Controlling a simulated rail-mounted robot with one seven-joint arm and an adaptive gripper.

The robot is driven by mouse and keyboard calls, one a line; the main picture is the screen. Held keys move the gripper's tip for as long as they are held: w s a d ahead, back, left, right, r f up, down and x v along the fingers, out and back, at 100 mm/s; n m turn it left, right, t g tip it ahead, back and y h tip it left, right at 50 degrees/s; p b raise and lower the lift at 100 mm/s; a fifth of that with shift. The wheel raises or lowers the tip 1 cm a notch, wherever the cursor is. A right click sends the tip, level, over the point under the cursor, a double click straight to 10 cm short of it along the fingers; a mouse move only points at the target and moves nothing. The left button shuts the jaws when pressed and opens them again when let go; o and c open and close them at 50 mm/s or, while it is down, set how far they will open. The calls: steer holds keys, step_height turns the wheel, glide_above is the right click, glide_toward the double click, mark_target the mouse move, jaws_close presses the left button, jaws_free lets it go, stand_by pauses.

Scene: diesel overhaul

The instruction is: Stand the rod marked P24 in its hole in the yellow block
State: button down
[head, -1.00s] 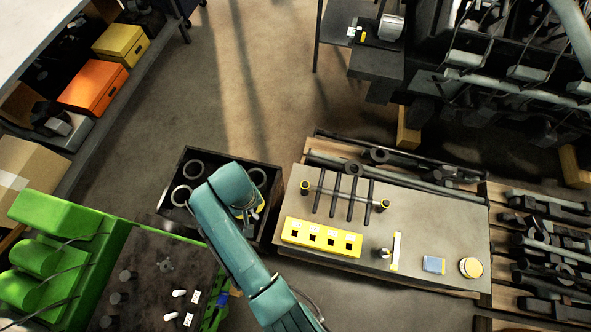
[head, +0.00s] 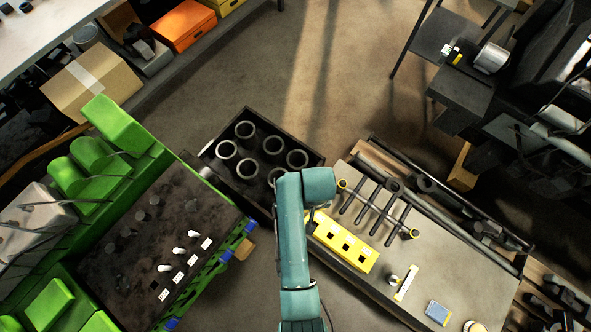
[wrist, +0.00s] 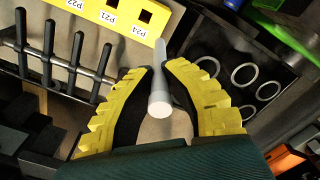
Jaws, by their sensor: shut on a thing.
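In the wrist view my gripper (wrist: 160,75), with yellow ridged fingers, is shut on a light grey rod (wrist: 159,98). The rod's round end points toward the camera, and no marking on it can be read. The yellow block (wrist: 102,8) lies beyond it, with square dark holes and white labels; the one at its right end reads P24. The rod's far end appears beside that end of the block; I cannot tell its height. In the head view the yellow block (head: 343,243) lies on the table, and my arm hides most of the gripper and the rod.
A rack of dark rods (head: 381,203) stands behind the block on the grey table (head: 450,272). A dark bin with several rings (head: 247,168) is at the left. A green engine (head: 120,140) with white rods on its dark deck stands further left.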

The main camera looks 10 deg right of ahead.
step_height(320, 180, down, 8)
steer(key=s+d+b, duration=0.2)
steer(key=b, duration=0.4)
steer(key=shift+s+r+m, duration=0.15)
steer(key=shift+s+m, duration=0.15)
steer(key=shift+s, duration=0.1)
steer(key=shift+d+r+p, duration=0.1)
steer(key=shift+p, duration=0.55)
step_height(320, 180, down, 10)
steer(key=b, duration=0.6)
steer(key=shift+f+b, duration=0.25)
steer(key=shift+b, duration=0.05)
stand_by(1.9)
steer(key=c, duration=1.1)
jaws_free()
